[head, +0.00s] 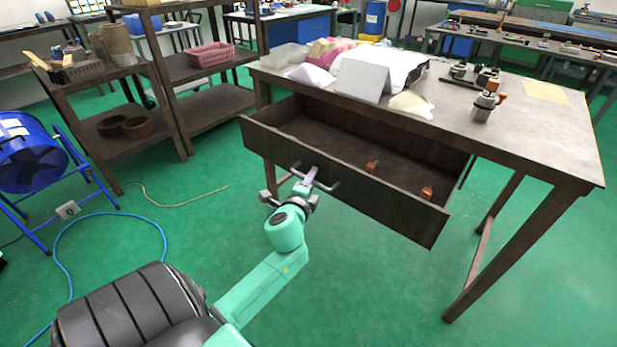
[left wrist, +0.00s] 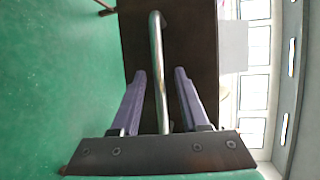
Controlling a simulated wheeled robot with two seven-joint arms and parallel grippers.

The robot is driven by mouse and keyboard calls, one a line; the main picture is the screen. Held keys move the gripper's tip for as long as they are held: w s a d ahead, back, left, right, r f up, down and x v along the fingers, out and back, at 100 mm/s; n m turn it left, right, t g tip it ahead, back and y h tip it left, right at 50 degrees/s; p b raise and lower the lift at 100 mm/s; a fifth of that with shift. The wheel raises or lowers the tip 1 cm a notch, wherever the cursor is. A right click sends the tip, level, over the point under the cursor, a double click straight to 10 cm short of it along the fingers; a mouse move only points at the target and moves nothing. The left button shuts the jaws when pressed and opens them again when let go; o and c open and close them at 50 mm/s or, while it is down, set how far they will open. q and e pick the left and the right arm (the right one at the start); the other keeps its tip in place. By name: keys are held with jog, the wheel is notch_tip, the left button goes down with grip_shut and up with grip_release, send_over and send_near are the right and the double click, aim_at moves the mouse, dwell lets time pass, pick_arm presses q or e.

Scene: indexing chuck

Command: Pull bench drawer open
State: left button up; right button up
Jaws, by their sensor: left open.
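The bench drawer (head: 345,190) is dark brown and stands pulled out from under the bench (head: 535,125), its inside showing. Two small orange-brown items (head: 372,166) lie in it. A metal bar handle (left wrist: 156,60) is on the drawer front. My left gripper (head: 311,175) is at the handle in the head view. In the left wrist view the purple fingers of my left gripper (left wrist: 160,75) are apart, with the bar running between them and a gap on each side. My right gripper is not in view.
Papers, a white box (head: 362,80) and metal fixtures (head: 488,100) sit on the bench top. A brown shelf rack (head: 130,95) stands at left, with a blue fan (head: 28,150) and a blue hose (head: 60,235) on the green floor. Floor before the drawer is clear.

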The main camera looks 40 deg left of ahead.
pick_arm(q)
jog(key=b+v, duration=0.1)
jog(key=v, duration=1.3)
jog(key=shift+s, duration=0.2)
jog(key=shift+d, duration=0.1)
